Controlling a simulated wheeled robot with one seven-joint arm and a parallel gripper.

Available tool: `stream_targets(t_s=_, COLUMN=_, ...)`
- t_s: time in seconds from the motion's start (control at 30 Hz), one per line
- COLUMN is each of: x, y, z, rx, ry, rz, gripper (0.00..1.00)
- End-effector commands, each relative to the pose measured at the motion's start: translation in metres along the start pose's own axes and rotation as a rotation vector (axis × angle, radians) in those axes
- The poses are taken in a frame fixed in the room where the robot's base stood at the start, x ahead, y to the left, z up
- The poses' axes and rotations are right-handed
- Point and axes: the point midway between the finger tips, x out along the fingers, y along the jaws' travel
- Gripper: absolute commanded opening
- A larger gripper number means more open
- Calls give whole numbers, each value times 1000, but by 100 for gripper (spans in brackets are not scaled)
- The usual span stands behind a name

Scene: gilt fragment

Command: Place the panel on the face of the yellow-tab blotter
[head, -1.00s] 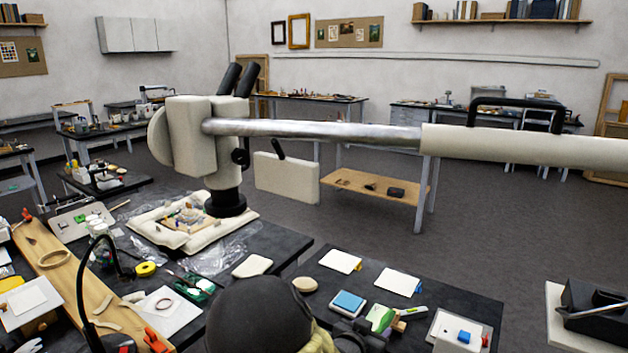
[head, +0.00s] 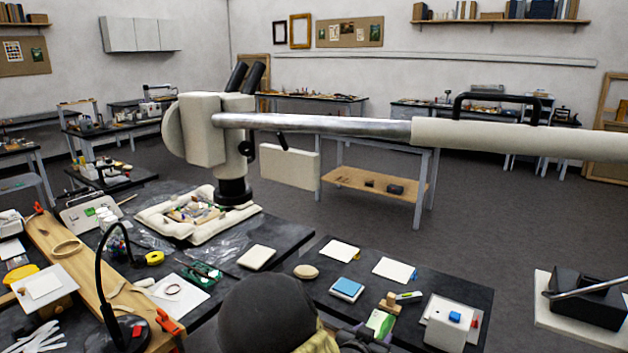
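What seems to be the panel, a small piece with mixed colours (head: 195,212), lies on a white cushioned tray (head: 160,229) under the microscope head, at the back of the left dark bench. Two white blotter-like sheets lie on the right dark bench, one farther back (head: 339,250) and one nearer and to the right (head: 394,269). My gripper's fingers do not show.
The microscope (head: 205,135) and its long horizontal boom (head: 320,126) cross above the benches. A blue-topped block (head: 347,288), a white box with a blue piece (head: 450,322) and a cream pad (head: 257,257) stand nearby. A black lamp (head: 108,285) rises at the left. Open floor lies beyond.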

Motion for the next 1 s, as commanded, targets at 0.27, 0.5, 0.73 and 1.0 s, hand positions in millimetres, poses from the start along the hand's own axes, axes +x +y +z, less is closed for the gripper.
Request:
stream_targets(t_s=0.27, x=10, y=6, z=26, rx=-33, ry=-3, rz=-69, gripper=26)
stream_targets(t_s=0.5, x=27, y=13, z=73, rx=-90, ry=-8, rz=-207, gripper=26)
stream_targets(t_s=0.73, x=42, y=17, z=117, rx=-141, ry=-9, rz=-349, gripper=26)
stream_targets(t_s=1.0, x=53, y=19, z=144, rx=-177, ry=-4, rz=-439, gripper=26)
